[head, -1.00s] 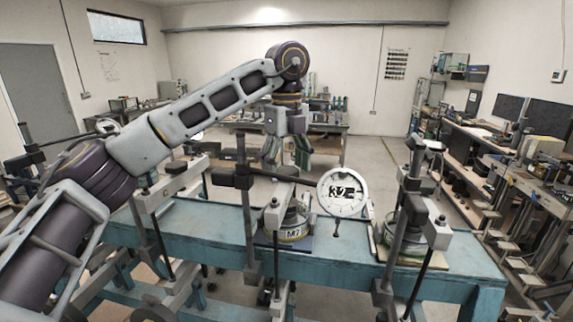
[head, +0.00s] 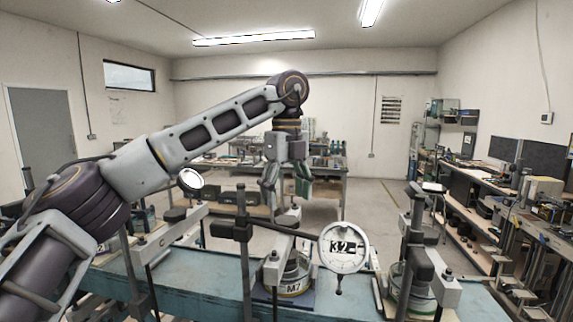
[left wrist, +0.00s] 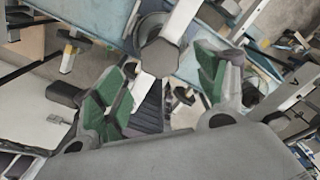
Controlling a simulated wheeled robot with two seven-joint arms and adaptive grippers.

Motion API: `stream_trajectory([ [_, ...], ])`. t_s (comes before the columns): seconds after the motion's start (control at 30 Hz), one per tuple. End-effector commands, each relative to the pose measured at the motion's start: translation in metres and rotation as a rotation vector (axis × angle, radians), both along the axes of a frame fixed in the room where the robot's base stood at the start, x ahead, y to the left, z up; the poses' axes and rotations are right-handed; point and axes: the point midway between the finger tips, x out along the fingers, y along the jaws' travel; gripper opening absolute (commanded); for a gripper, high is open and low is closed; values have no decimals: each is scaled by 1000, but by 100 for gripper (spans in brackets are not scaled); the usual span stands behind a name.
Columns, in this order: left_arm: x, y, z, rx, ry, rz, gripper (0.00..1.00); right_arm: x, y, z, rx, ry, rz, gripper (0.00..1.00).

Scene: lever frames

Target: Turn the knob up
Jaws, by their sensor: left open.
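My left gripper (head: 286,188) hangs pointing down from the arm, above the far side of the blue bench. Its green-padded fingers are apart and nothing is between them. In the left wrist view the open fingers (left wrist: 160,92) show on either side of a dark grey, many-sided knob (left wrist: 160,57) on a light grey bar. The knob lies beyond the fingertips, and no contact shows. In the head view a grey part (head: 288,215) just below the fingers may be this knob, but it is small. My right gripper is not in view.
The blue bench (head: 215,272) carries several grey posts and clamps. A white dial marked 32 (head: 343,262) and a can marked M7 (head: 294,285) stand right of centre. Another clamp post (head: 416,235) stands further right. A cluttered side bench (head: 505,190) lines the right wall.

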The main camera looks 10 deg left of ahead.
Motion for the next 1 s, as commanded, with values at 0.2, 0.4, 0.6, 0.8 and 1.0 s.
stream_trajectory([
  [0.2, 0, 0, 18, -1, -2, 2, 72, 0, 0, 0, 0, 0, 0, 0],
  [0.4, 0, 0, 33, 1, -1, 2, 72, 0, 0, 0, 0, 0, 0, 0],
  [0.6, 0, 0, 48, -1, -2, 1, 72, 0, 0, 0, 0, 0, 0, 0],
  [0.8, 0, 0, 60, 1, -1, 1, 72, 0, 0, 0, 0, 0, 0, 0],
  [1.0, 0, 0, 67, -1, -1, 1, 72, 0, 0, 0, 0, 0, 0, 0],
])
